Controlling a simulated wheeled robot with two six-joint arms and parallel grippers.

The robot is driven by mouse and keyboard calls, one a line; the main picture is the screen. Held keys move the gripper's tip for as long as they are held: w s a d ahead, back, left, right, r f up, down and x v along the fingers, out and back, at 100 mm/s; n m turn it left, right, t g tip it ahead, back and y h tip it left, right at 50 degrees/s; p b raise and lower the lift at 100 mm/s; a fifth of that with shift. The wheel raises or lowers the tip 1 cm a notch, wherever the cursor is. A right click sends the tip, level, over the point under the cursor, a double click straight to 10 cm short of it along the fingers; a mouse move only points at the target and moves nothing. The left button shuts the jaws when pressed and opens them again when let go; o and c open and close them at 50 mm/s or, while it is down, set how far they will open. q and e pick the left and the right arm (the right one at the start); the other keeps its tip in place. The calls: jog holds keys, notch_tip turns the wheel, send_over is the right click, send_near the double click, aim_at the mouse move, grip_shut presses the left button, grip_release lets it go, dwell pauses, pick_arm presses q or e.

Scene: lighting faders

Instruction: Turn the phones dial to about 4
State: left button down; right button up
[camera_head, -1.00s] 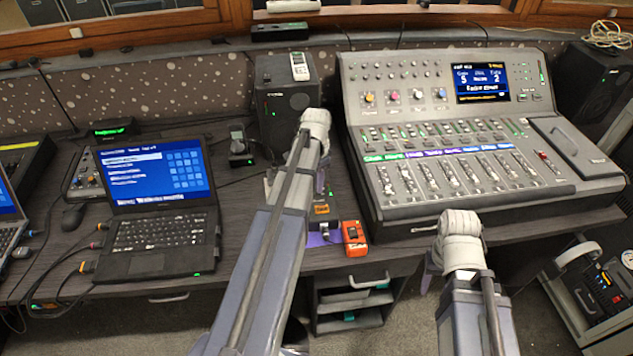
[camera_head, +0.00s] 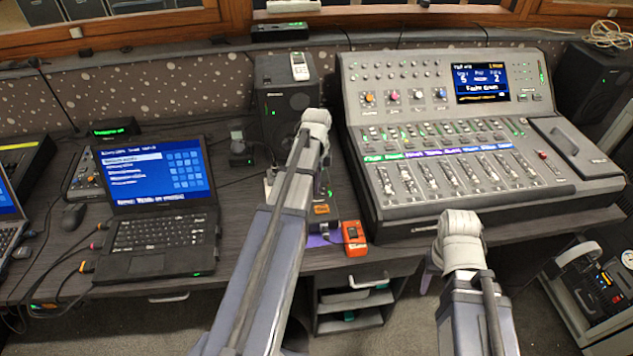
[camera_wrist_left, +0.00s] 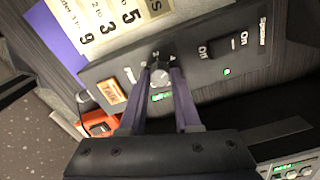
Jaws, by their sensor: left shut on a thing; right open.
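A small grey knob (camera_wrist_left: 160,78) is on a dark control box (camera_wrist_left: 205,78) in the left wrist view. I take it for the phones dial; its lettering is too small to read. My left gripper (camera_wrist_left: 160,71) is shut on the knob, one finger on each side. A small green readout (camera_wrist_left: 161,97) glows below the knob, too small to read. In the head view the box (camera_head: 322,222) is partly behind my left arm and the knob is hidden. My right gripper (camera_head: 428,275) is open and empty in front of the desk edge, mostly hidden by its wrist.
The box also has an orange TALK button (camera_wrist_left: 111,91) and an On/Off switch (camera_wrist_left: 219,47). A yellowish number sheet (camera_wrist_left: 110,22) lies beside it. An orange device (camera_head: 354,238) is close by. The mixing desk (camera_head: 400,205) stands right, a laptop (camera_head: 160,235) left.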

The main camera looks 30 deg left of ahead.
dwell(0.4)
pick_arm(q)
jog(key=c, duration=0.6)
grip_release()
notch_tip(320, 180, up, 8)
jog(key=p, duration=0.8)
jog(key=shift+f, duration=0.1)
